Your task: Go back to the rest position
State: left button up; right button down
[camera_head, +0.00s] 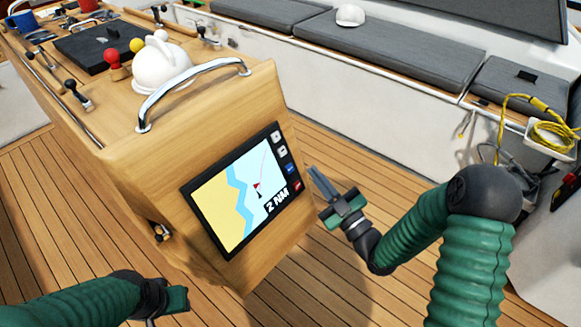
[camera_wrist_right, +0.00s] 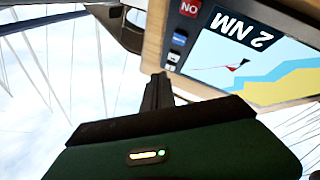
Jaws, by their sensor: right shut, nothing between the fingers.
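My right gripper (camera_head: 322,184) is in front of the right edge of the chart screen (camera_head: 247,190), close to its button column. Its fingers are together and hold nothing. Whether the fingers touch the console cannot be told. My left gripper (camera_head: 172,300) is low at the bottom left, below the console. Its fingers are too unclear to tell open from shut.
The wooden console (camera_head: 215,120) carries a steel handrail (camera_head: 190,88), a white domed compass (camera_head: 160,65) and several levers. Grey cushioned benches (camera_head: 400,50) run along the back, with a white cap (camera_head: 350,15). A yellow cable (camera_head: 545,125) hangs at right. The wooden deck (camera_head: 300,285) is clear.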

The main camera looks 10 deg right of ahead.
dwell(0.6)
notch_tip(320, 180, down, 11)
jog(key=s+d+m+g+h, duration=0.2)
jog(key=m+g+h, duration=0.2)
jog(key=g+h, duration=0.4)
jog(key=s+f+m+g, duration=0.2)
jog(key=s+m+g, duration=0.5)
jog(key=s, duration=1.1)
notch_tip(320, 180, up, 29)
jog(key=g+p, duration=0.1)
jog(key=p, duration=2.7)
jog(key=shift+s+f+n+g+h, duration=0.2)
jog(key=shift+n+g+h, duration=0.1)
jog(key=shift+g, duration=0.1)
